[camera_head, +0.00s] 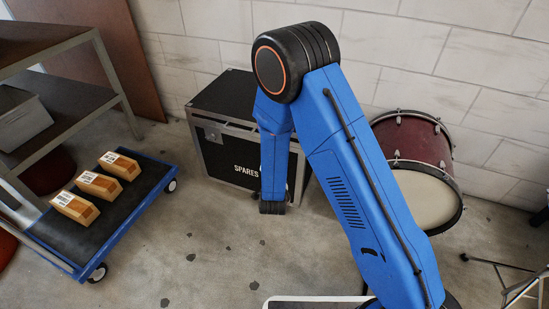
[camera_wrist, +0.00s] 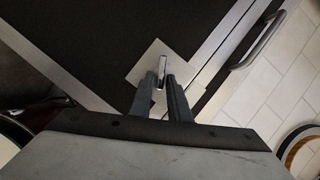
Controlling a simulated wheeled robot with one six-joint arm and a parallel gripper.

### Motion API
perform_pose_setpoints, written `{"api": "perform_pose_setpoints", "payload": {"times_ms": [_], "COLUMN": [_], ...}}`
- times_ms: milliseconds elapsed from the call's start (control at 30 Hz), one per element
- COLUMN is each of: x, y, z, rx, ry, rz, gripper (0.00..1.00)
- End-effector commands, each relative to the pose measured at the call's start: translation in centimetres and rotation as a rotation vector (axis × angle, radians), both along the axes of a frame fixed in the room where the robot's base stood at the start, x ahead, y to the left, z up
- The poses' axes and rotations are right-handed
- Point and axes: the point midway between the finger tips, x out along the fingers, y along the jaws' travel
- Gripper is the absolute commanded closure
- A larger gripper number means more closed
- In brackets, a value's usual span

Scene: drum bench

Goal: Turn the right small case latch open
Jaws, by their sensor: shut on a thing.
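The small black case (camera_head: 224,145) with pale metal edges and the word SPARES stands on the floor against the wall. My blue arm hides its right part in the head view, including the right latch and my gripper. In the wrist view, the latch (camera_wrist: 161,66) is a narrow shiny metal tab on a pale square plate (camera_wrist: 150,48) fixed to the case. My gripper (camera_wrist: 162,80) has its two dark fingers close around the tab, one on each side, and is shut on it. The fingers cover the tab's lower part.
A metal handle (camera_wrist: 258,40) sticks out beside the latch. A red drum (camera_head: 415,140) stands right of the case. A blue cart (camera_head: 120,215) with several small boxes is at left, beside a shelf (camera_head: 75,100). Floor in front of the case is clear.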

Motion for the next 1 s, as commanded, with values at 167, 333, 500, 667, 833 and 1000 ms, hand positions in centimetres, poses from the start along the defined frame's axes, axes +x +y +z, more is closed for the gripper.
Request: {"api": "perform_pose_setpoints", "payload": {"times_ms": [167,333,500,667,833,1000], "x": [0.02,0.02,0.02,0.02,0.04,0.06], "y": [-0.28,-0.35,-0.42,-0.44,-0.44,-0.45], "z": [-0.45,-0.71,-0.92,-1.05,-1.1,-1.11], "rx": [0.153,0.287,0.395,0.466,0.511,0.529], "ry": [-0.056,-0.104,-0.144,-0.17,-0.187,-0.193], "rz": [-0.003,-0.003,-0.005,-0.005,-0.006,-0.006], "gripper": [1.0,1.0,1.0,1.0,1.0,1.0]}}
